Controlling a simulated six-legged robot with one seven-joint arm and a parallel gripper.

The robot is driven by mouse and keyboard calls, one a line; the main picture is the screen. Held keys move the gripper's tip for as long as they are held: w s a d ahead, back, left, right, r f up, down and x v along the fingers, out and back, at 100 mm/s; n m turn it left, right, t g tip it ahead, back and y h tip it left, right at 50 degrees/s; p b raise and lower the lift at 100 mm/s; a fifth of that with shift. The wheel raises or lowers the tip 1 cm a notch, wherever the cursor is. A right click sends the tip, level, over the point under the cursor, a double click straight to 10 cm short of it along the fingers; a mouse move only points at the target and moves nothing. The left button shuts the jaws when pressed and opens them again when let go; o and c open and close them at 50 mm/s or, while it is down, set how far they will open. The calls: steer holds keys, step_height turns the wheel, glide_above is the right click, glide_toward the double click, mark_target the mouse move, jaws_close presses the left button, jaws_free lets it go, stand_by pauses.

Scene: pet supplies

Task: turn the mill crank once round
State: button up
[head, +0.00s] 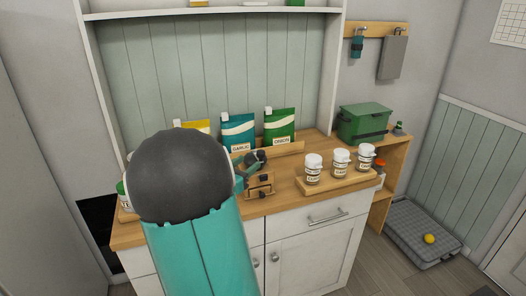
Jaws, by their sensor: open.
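The mill (260,187) is a small wooden box with dark knobs, standing on the wooden counter right of my arm. Dark parts sit at its top; I cannot clearly tell the crank from my gripper there. My arm's large dark joint and teal link fill the left-centre foreground and hide part of the counter. My gripper (254,160) shows only in part, as small dark and teal pieces beside the mill's top. It is open; whether it touches the crank cannot be made out.
Three white-lidded jars stand on a wooden tray (345,183) right of the mill. Yellow, blue (238,130) and green (279,125) bags stand behind it. A green box (363,122) is on the right shelf unit. A grey floor tray (408,232) holds a yellow ball (429,239).

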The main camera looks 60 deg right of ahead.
mark_target(258, 152)
steer(key=s+d, duration=0.1)
steer(key=d, duration=0.9)
steer(key=shift+s, duration=0.35)
steer(key=shift+d, duration=0.1)
jaws_close()
